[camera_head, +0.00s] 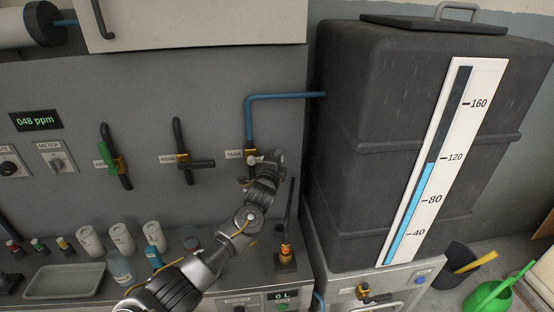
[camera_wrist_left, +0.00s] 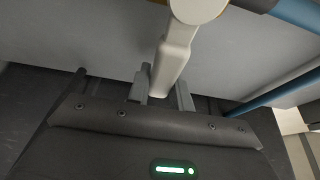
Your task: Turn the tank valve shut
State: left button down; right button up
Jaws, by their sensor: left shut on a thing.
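The tank valve (camera_head: 250,158) sits on the grey panel beside the TANK label, at the lower end of a blue pipe. Its pale lever (camera_wrist_left: 176,58) shows in the left wrist view, hanging from a round hub and running down between the fingers. My left gripper (camera_head: 262,162) is at the valve, and in the left wrist view its fingers (camera_wrist_left: 161,93) are shut on the lever. In the head view my gripper hides much of the valve and lever. My right gripper is out of view.
A green-handled valve (camera_head: 112,160) and a dark-handled valve (camera_head: 182,158) are to the left. The black tank (camera_head: 375,130) stands right, its gauge (camera_head: 430,180) blue to just under 120. Bottles (camera_head: 121,237) and a tray (camera_head: 64,280) occupy the counter. A display (camera_head: 37,120) reads 048 ppm.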

pick_arm(q)
jog(key=c, duration=1.2)
grip_release()
jog(key=shift+c, duration=0.2)
jog(key=b+v, duration=0.2)
jog(key=v, duration=0.8)
jog(key=shift+s, duration=0.35)
